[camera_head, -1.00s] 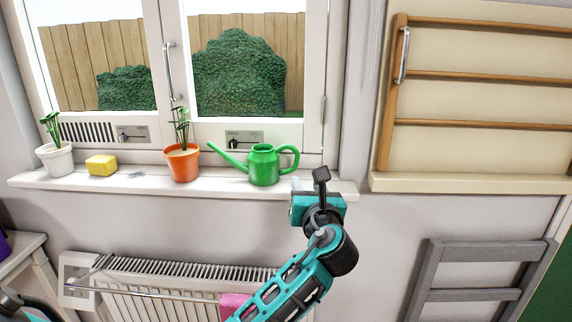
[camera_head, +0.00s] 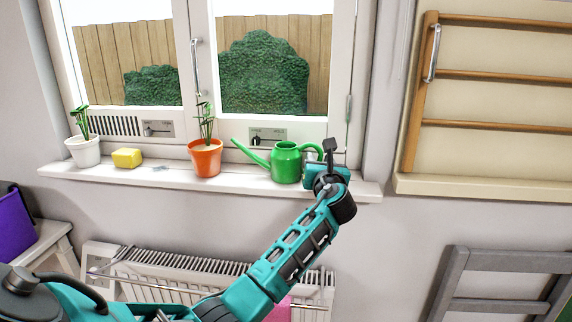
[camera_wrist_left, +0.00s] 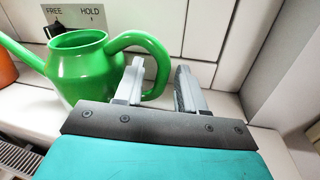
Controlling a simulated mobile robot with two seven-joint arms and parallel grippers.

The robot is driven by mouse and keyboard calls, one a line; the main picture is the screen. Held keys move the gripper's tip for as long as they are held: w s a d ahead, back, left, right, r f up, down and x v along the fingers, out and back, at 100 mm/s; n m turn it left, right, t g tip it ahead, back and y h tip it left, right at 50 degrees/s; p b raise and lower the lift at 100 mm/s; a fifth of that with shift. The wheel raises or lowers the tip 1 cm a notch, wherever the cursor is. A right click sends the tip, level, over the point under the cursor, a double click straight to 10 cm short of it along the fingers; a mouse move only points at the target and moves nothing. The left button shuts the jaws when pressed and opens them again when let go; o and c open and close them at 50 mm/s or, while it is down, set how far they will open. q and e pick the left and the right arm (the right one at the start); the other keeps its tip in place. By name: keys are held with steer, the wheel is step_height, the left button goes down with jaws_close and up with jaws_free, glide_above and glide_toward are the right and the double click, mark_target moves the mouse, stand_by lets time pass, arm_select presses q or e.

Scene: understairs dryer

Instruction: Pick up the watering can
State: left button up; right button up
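The green watering can (camera_head: 286,163) stands upright on the white windowsill (camera_head: 240,185), its spout to the left and its handle to the right. It also shows in the left wrist view (camera_wrist_left: 82,72). My left gripper (camera_head: 313,157) is at the can's handle side, partly hiding the handle in the head view. In the left wrist view the two fingers of the gripper (camera_wrist_left: 160,68) are apart. The outer curve of the handle shows between them, with the left finger overlapping the handle loop. I cannot tell whether they touch. My right gripper is not in view.
An orange pot with a plant (camera_head: 205,158) stands left of the can. A yellow sponge (camera_head: 127,158) and a white pot (camera_head: 83,152) are further left. The window is behind, the radiator (camera_head: 190,275) below. A wooden rack (camera_head: 425,90) hangs at right.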

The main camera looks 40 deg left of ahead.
arm_select(q)
steer(key=shift+w+a, duration=0.2)
steer(key=shift+c, duration=0.3)
jaws_close()
steer(key=shift+r, duration=0.1)
